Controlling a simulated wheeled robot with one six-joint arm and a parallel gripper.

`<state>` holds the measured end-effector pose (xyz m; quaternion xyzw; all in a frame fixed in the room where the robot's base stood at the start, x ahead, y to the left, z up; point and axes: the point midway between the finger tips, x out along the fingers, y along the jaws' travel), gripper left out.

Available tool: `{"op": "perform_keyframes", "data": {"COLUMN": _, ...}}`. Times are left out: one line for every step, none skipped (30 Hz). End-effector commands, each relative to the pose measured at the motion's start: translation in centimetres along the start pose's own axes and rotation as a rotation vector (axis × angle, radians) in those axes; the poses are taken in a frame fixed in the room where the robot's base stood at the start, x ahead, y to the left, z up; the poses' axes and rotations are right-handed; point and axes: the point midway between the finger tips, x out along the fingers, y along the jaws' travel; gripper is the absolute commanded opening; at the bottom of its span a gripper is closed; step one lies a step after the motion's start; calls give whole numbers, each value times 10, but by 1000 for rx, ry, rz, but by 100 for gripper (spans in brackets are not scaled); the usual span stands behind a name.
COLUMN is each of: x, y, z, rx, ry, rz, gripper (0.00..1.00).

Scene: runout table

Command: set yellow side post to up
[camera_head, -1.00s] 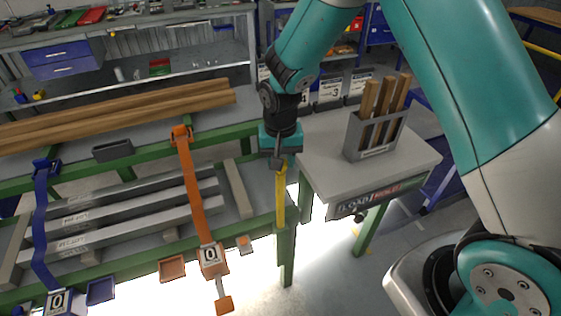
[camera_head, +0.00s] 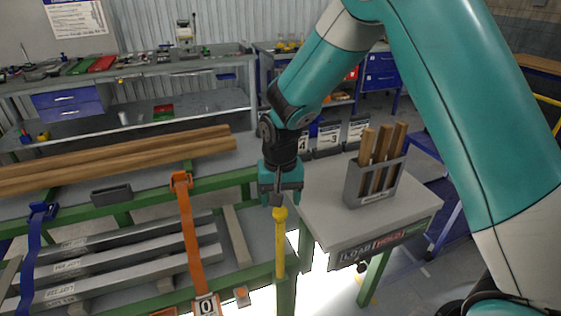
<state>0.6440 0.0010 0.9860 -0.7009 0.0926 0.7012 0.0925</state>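The yellow side post (camera_head: 280,246) stands upright at the right end of the green-framed runout table (camera_head: 240,278). It has a round yellow knob on top. My gripper (camera_head: 281,198) points down just above the knob. Its two fingers look spread apart, one to each side, with nothing visibly held between them. I cannot tell whether a fingertip touches the knob.
A grey side table (camera_head: 322,217) with a holder of wooden sticks (camera_head: 374,185) stands close on the right. Orange (camera_head: 190,235) and blue (camera_head: 33,258) straps cross the table at left. Long wooden beams (camera_head: 120,160) lie behind, and grey bars lie in front.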

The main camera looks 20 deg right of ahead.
Motion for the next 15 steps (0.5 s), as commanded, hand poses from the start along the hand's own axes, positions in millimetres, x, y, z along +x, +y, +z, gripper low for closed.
{"op": "perform_keyframes", "data": {"x": -13, "y": -1, "z": -1, "rx": 0, "ry": 7, "rz": -4, "gripper": 65}}
{"op": "perform_keyframes", "data": {"x": -21, "y": -1, "z": -1, "rx": 0, "ry": 8, "rz": -4, "gripper": 65}}
{"op": "perform_keyframes", "data": {"x": -32, "y": 0, "z": -1, "rx": 0, "ry": 7, "rz": -4, "gripper": 65}}
{"op": "perform_keyframes", "data": {"x": -40, "y": -1, "z": -1, "rx": 0, "ry": 7, "rz": -4, "gripper": 65}}
{"op": "perform_keyframes", "data": {"x": -48, "y": -1, "z": -1, "rx": 0, "ry": 8, "rz": -4, "gripper": 65}}
{"op": "perform_keyframes", "data": {"x": -58, "y": 0, "z": -1, "rx": 0, "ry": 7, "rz": -4, "gripper": 65}}
{"op": "perform_keyframes", "data": {"x": -66, "y": 0, "z": -1, "rx": 0, "ry": 7, "rz": -4, "gripper": 65}}
{"op": "perform_keyframes", "data": {"x": -73, "y": 0, "z": -1, "rx": 0, "ry": 6, "rz": -3, "gripper": 65}}
{"op": "perform_keyframes", "data": {"x": -83, "y": 0, "z": -1, "rx": 0, "ry": 6, "rz": -3, "gripper": 65}}
{"op": "perform_keyframes", "data": {"x": -90, "y": 0, "z": -1, "rx": 0, "ry": 6, "rz": -3, "gripper": 65}}
{"op": "perform_keyframes", "data": {"x": -97, "y": 0, "z": -1, "rx": 0, "ry": 6, "rz": -3, "gripper": 65}}
{"op": "perform_keyframes", "data": {"x": -104, "y": 0, "z": -1, "rx": 0, "ry": 5, "rz": -3, "gripper": 65}}
{"op": "perform_keyframes", "data": {"x": -110, "y": 0, "z": -1, "rx": 0, "ry": 5, "rz": -2, "gripper": 65}}
{"op": "perform_keyframes", "data": {"x": -115, "y": 0, "z": -1, "rx": 0, "ry": 5, "rz": -2, "gripper": 65}}
{"op": "perform_keyframes", "data": {"x": -121, "y": 0, "z": -1, "rx": 1, "ry": 3, "rz": -1, "gripper": 65}}
